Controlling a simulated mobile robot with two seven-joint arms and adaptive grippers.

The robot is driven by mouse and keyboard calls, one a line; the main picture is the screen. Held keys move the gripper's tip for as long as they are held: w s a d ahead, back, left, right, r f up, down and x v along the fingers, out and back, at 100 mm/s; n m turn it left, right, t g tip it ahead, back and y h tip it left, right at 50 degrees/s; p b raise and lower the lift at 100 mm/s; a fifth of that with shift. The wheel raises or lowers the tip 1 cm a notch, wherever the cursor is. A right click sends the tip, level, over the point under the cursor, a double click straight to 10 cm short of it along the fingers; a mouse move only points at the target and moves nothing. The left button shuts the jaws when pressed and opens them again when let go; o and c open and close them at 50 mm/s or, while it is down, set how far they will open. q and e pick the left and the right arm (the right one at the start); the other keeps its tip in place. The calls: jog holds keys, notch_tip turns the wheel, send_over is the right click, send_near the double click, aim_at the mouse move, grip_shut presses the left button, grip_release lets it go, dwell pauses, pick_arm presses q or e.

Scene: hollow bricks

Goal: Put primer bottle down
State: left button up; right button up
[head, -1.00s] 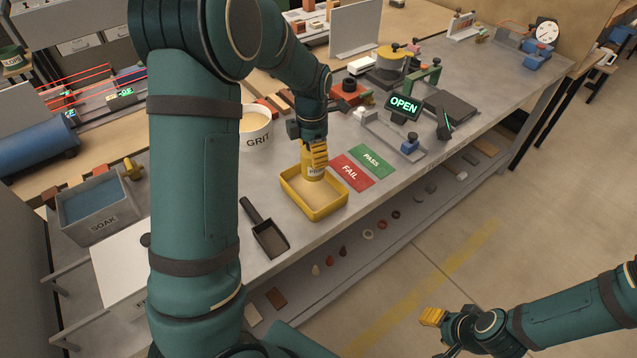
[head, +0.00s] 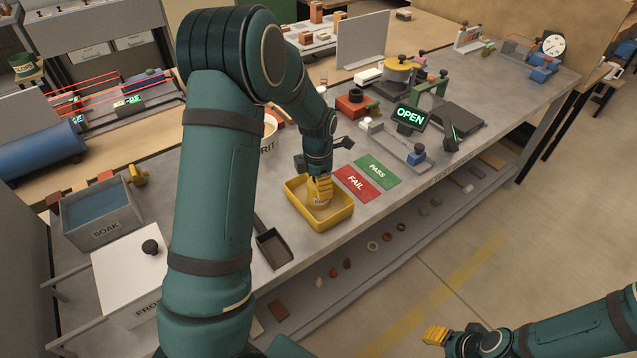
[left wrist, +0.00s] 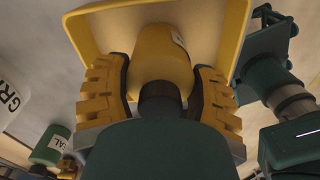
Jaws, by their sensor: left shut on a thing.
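The primer bottle (left wrist: 165,58) is yellow with a white label and a dark neck. It shows in the left wrist view between the two fingers of my left gripper (left wrist: 158,92), which is shut on it. In the head view my left gripper (head: 320,188) is low inside a yellow tray (head: 327,223) and hides most of the bottle. I cannot tell if the bottle touches the tray floor. The tray rim also shows in the left wrist view (left wrist: 237,32). My right gripper (head: 435,335) is at the lower right, away from the bench; its finger gap is unclear.
A black scoop (head: 273,247) lies left of the tray. The red FAIL card (head: 356,184) and green PASS card (head: 377,170) lie to its right. The GRIT bucket (head: 269,138) stands behind, partly hidden by my arm. An OPEN sign (head: 410,117) stands farther right.

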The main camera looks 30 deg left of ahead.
pick_arm(q)
jog(key=o, duration=1.3)
jog(key=shift+f, duration=0.1)
notch_tip(320, 180, up, 12)
jog(key=shift+a+r+p, duration=0.1)
jog(key=shift+r+p, duration=0.1)
jog(key=shift+p, duration=0.8)
